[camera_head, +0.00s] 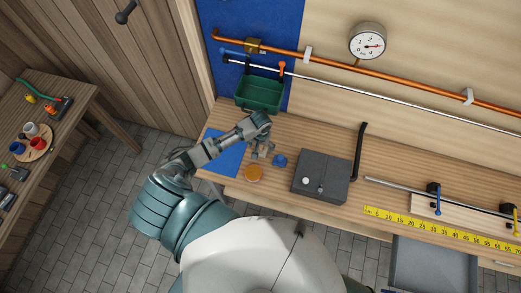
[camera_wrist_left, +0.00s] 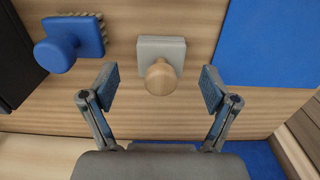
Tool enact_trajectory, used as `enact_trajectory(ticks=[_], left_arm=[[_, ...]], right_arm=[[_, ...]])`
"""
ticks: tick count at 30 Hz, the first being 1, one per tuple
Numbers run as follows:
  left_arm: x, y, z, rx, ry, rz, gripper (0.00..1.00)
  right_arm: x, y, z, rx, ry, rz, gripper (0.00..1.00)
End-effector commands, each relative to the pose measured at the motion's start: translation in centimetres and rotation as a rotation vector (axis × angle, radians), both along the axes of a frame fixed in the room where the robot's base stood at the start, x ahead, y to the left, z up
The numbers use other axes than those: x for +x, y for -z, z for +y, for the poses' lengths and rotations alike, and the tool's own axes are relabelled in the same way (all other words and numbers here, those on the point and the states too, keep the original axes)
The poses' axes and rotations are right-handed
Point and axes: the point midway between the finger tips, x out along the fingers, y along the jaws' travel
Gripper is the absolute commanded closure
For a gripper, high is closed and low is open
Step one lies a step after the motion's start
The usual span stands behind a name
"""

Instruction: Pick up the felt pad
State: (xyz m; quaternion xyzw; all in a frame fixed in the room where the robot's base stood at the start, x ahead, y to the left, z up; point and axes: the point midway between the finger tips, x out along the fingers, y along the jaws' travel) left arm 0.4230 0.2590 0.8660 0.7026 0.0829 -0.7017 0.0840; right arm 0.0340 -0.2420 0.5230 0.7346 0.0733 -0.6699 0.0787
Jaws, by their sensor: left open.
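The felt pad (camera_wrist_left: 150,47) is a pale grey square with a round wooden knob (camera_wrist_left: 160,77) on it, lying on the wooden bench in the left wrist view. My left gripper (camera_wrist_left: 160,87) is open, one finger on each side of the knob and apart from it. My right gripper is not in view.
A blue brush (camera_wrist_left: 70,42) stands close to the pad, also in the head view (camera_head: 280,161). A blue mat (camera_head: 224,160), an orange round thing (camera_head: 253,173), a dark grey box (camera_head: 321,177) and a green bin (camera_head: 259,94) surround the gripper.

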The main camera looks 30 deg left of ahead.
Motion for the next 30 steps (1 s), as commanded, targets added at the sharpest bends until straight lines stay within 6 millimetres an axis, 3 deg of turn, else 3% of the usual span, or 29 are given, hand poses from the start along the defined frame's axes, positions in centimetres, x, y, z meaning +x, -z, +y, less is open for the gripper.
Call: enact_trajectory(ticks=[6, 15, 23, 30], left_arm=[[0.3, 3.3, 0.3, 0.001, 0.0, 0.002, 0.14], [0.2, 3.8, 0.3, 0.0, 0.001, 0.0, 0.14], [0.3, 3.8, 0.3, 0.001, 0.001, 0.001, 0.78], [0.3, 3.8, 0.3, 0.001, 0.001, 0.001, 0.79]], right_arm=[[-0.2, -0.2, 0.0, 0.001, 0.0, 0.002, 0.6], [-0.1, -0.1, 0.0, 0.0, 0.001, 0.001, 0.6], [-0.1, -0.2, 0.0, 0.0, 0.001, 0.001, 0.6], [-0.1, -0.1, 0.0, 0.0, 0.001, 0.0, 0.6]])
